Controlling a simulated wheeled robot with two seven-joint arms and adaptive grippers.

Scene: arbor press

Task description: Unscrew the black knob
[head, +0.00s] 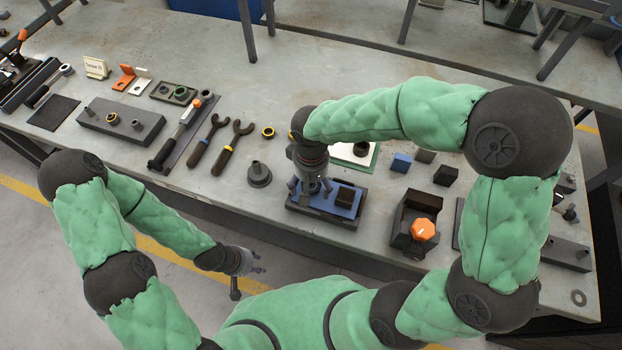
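My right gripper (311,183) points down over a dark-based fixture with a blue block (345,207), close to the table's front edge. The gripper covers the left part of the fixture, and its fingertips and anything between them are hidden. I cannot clearly make out a black knob; it may be under this gripper. A small black block (344,196) shows on the blue block, just right of the gripper. My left gripper (257,267) hangs in front of the table, above the floor and apart from the fixture. Its finger opening is too small to judge.
A black box with an orange knob (423,229) stands right of the fixture. A dark round-based post (259,173) stands left of it. Two open-ended wrenches (233,147) and a torque tool (177,131) lie further left.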

